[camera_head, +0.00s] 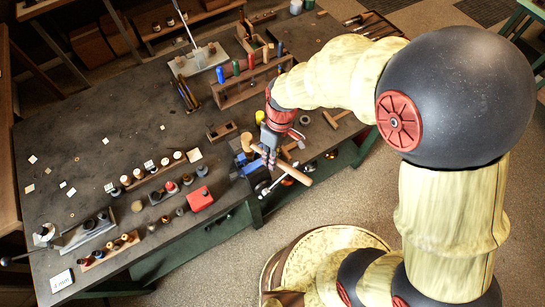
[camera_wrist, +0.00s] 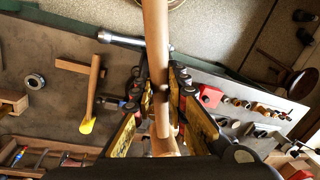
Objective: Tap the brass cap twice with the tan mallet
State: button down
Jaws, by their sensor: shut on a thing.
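My gripper (camera_head: 270,157) is shut on the tan mallet (camera_head: 296,174), above the front edge of the bench by a blue vise (camera_head: 256,172). In the wrist view the mallet's long tan shaft (camera_wrist: 156,45) runs up the picture between the fingers of my gripper (camera_wrist: 162,90). A tan end piece (camera_head: 246,141) shows left of the gripper in the head view and seems to be part of the mallet. Small brass-coloured pieces show near the vise, but I cannot tell which is the brass cap. Contact between mallet and cap cannot be made out.
A silver bar (camera_wrist: 122,40) lies just left of the shaft. A yellow-tipped tool (camera_wrist: 91,95) lies on the dark bench (camera_head: 90,105). A red box (camera_head: 199,199) and racks of small parts stand to the left. A wooden tool rack (camera_head: 247,84) stands behind. The bench's left middle is mostly clear.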

jog(key=shift+f+b, duration=0.35)
jog(key=shift+b, duration=0.15)
dwell(0.8)
dwell(0.4)
jog(key=shift+r+p, duration=0.4)
jog(key=shift+p, duration=0.2)
dwell(0.8)
notch_tip(320, 180, down, 4)
jog(key=b, duration=0.3)
